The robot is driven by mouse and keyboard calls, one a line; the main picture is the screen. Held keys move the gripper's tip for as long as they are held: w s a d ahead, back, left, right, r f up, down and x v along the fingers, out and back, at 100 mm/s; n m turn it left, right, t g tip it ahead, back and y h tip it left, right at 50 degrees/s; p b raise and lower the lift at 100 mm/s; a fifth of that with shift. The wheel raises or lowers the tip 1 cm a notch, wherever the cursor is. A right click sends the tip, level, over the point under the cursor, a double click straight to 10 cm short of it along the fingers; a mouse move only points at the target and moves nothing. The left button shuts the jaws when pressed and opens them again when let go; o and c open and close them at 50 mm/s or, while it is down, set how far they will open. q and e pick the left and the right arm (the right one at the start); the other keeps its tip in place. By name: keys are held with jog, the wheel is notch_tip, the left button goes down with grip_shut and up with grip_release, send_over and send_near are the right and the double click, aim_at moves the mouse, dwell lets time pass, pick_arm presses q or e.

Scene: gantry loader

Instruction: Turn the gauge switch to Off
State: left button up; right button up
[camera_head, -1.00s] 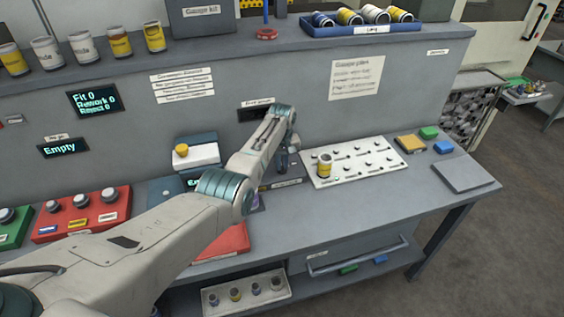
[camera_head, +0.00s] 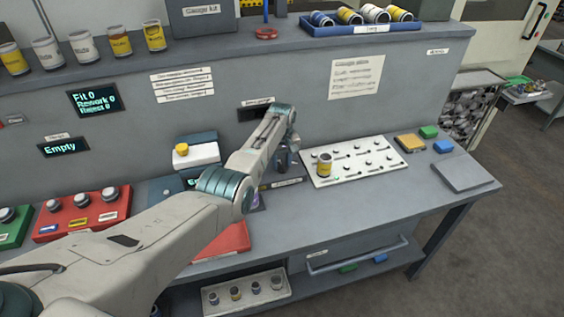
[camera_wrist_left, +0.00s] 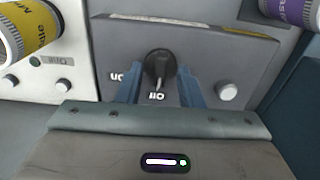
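The gauge switch (camera_wrist_left: 160,66) is a black round knob with a bar on a grey panel (camera_wrist_left: 215,62). The panel bears upside-down On and Off labels; On is left of the knob, Off below it. The bar appears to point down towards Off in the left wrist view. My left gripper (camera_wrist_left: 160,82) has its two bluish fingers apart, one on each side of the knob's lower part; contact cannot be told. In the head view my left gripper (camera_head: 284,160) is small and partly hidden by its arm, over the grey gauge box (camera_head: 288,183). My right gripper is out of view.
A white plate (camera_head: 375,172) with pegs and one yellow-banded can (camera_head: 324,164) lies right of the gauge. A yellow-banded can (camera_wrist_left: 30,28) and a purple one (camera_wrist_left: 290,10) stand close by in the wrist view. A white box with a yellow button (camera_head: 181,150) is left.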

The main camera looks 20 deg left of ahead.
aim_at(282, 165)
pick_arm(q)
notch_tip(282, 165, up, 11)
jog(key=b, duration=0.2)
dwell(0.4)
jog(key=shift+f, duration=0.15)
